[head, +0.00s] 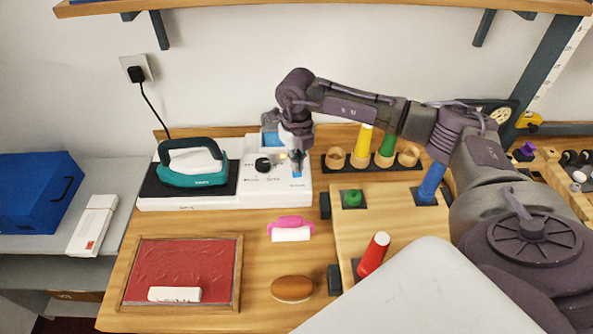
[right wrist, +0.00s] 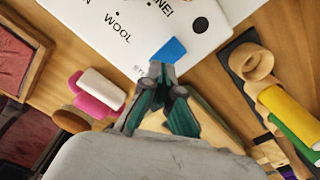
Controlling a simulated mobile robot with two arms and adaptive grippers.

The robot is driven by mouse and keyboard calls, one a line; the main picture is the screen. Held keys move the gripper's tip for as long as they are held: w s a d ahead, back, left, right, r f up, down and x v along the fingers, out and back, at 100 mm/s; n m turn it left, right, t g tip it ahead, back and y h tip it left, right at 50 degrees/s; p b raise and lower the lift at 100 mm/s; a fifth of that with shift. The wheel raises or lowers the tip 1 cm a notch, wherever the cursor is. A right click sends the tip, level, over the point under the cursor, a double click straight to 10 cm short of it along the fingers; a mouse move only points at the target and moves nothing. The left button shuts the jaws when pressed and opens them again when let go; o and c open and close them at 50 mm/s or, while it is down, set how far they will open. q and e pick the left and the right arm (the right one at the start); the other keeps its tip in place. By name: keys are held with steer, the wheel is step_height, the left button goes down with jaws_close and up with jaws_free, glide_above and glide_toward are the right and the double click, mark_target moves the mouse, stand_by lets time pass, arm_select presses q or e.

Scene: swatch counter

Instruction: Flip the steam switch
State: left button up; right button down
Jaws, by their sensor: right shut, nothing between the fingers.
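The steam switch (head: 297,173) is a small blue rocker at the right front of the white iron station (head: 222,199). In the right wrist view the blue switch (right wrist: 169,50) lies just beyond my fingertips, beside partly covered lettering. My right gripper (head: 297,158) reaches in from the right and points down over that corner of the station. The right wrist view shows its fingers (right wrist: 168,78) shut and empty, with one tip at the switch's near edge. I cannot tell whether it touches. My left gripper is not in view.
A teal iron (head: 193,164) rests on the station's left side, and a black knob (head: 263,165) sits near the switch. Wooden rings (head: 337,158) with coloured cylinders stand to the right. A pink-and-white object (head: 291,229) lies in front. A red framed board (head: 188,262) lies front left.

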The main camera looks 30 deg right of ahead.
mark_target(297, 174)
steer(key=shift+s+f+b, duration=0.1)
steer(key=shift+f+b, duration=0.95)
steer(key=shift+f, duration=0.25)
stand_by(0.6)
steer(key=shift+r, duration=0.1)
steer(key=shift+r+p, duration=0.75)
steer(key=shift+r, duration=0.1)
steer(key=shift+r+p, duration=1.5)
steer(key=shift+r, duration=1.1)
steer(key=shift+f, duration=0.1)
